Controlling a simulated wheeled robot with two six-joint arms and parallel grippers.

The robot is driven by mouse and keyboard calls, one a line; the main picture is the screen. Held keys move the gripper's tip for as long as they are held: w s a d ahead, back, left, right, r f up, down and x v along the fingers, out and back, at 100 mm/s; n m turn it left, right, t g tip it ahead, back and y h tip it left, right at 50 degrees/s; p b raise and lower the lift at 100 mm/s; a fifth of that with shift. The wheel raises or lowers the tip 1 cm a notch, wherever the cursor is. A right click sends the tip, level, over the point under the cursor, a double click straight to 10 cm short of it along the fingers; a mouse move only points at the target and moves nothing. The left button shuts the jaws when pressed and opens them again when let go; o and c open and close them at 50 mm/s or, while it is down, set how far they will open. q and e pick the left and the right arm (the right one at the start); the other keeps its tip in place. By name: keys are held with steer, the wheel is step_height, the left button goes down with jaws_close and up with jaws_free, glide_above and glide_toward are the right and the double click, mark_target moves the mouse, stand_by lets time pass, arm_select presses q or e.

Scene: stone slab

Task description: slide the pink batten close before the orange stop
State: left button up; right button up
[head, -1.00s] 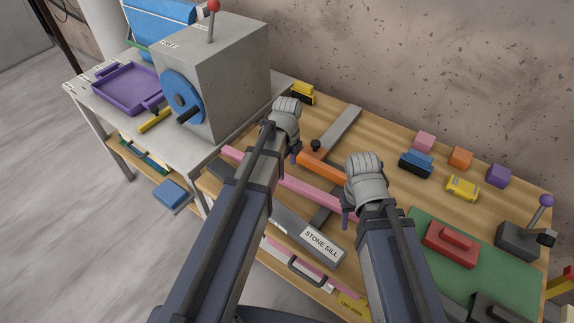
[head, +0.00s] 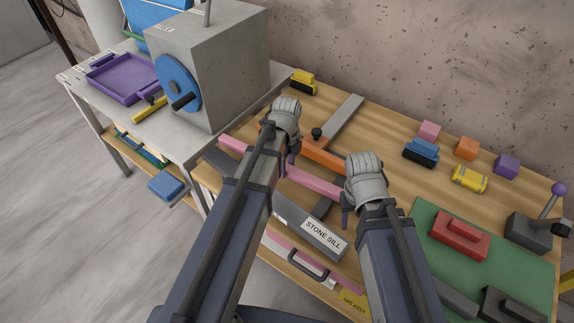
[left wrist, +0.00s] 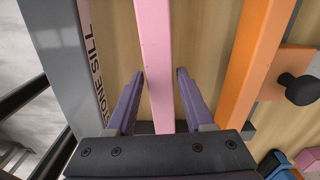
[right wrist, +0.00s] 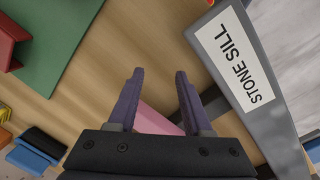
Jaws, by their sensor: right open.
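The long pink batten (head: 314,182) lies on the wooden bench, between the grey stone sill (head: 297,228) and the orange stop (head: 322,154). A gap of bare wood separates it from the stop. My left gripper (head: 290,160) is open. In the left wrist view, its fingers (left wrist: 161,76) are on either side of the batten (left wrist: 154,50), and the orange stop (left wrist: 252,60) is to the right. My right gripper (head: 346,212) is open near the batten's right part. In the right wrist view, the batten (right wrist: 155,121) shows low between the fingers (right wrist: 158,78).
A grey strip (head: 340,118) with a black knob (head: 316,133) runs back from the stop. A green mat (head: 530,265) bears a red block (head: 460,235). A grey machine (head: 235,60) stands left.

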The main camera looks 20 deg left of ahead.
arm_select(q)
jaws_close()
steer(key=shift+w+d, duration=0.1)
steer(key=shift+w, duration=0.05)
stand_by(0.4)
steer(key=shift+w+d, duration=0.3)
steer(key=shift+w, duration=0.4)
steer(key=shift+w+d, duration=0.3)
steer(key=shift+w, duration=0.4)
steer(key=shift+w+d, duration=0.3)
steer(key=shift+w, duration=0.4)
arm_select(e)
steer(key=shift+w+a, duration=0.3)
steer(key=shift+a, duration=0.3)
arm_select(q)
steer(key=shift+o, duration=2)
jaws_free()
steer(key=shift+r, duration=0.1)
arm_select(e)
steer(key=shift+r, duration=0.1)
